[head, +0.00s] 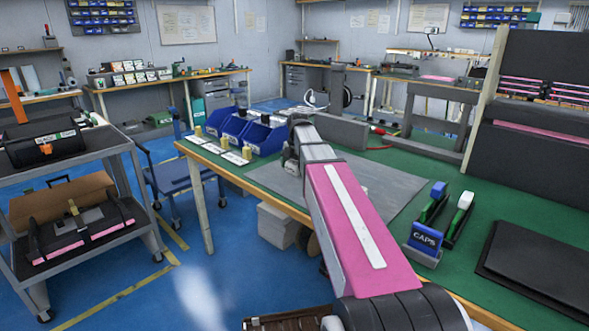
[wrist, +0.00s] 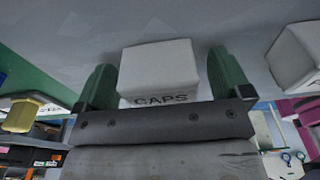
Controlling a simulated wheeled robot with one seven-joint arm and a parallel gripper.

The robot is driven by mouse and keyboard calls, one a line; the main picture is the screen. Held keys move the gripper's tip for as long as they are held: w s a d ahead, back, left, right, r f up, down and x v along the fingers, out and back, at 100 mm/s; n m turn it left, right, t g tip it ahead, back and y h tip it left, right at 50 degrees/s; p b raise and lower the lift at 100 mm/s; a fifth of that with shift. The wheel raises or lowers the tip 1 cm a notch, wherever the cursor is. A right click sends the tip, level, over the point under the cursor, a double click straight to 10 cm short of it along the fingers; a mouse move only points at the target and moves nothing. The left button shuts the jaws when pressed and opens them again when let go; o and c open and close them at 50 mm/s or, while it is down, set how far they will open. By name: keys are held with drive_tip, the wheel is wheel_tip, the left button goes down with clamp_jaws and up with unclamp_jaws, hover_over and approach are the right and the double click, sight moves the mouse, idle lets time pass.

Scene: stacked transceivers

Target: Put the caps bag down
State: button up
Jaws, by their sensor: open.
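In the wrist view the caps bag (wrist: 158,68) is a pale block-shaped bag with CAPS printed in dark letters. It lies between the two green fingers of my gripper (wrist: 167,78), against a plain grey surface. The fingers are spread. A narrow gap shows between the bag and the right finger; the left finger is very close to it, and I cannot tell whether they touch. In the head view the bag is not visible, and my arm hides the grasp area above the grey mat (head: 400,185) on the green table (head: 560,215).
A second pale bag (wrist: 297,55) is at the right of the wrist view. In the head view, blue bins (head: 262,138) and white cards with yellow pieces (head: 236,158) line the table's left side. A blue CAPS holder (head: 424,243) and a black pad (head: 540,268) are at right.

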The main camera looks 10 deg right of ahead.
drive_tip(key=c, duration=1.1)
drive_tip(key=shift+o, duration=0.2)
drive_tip(key=shift+r, duration=0.1)
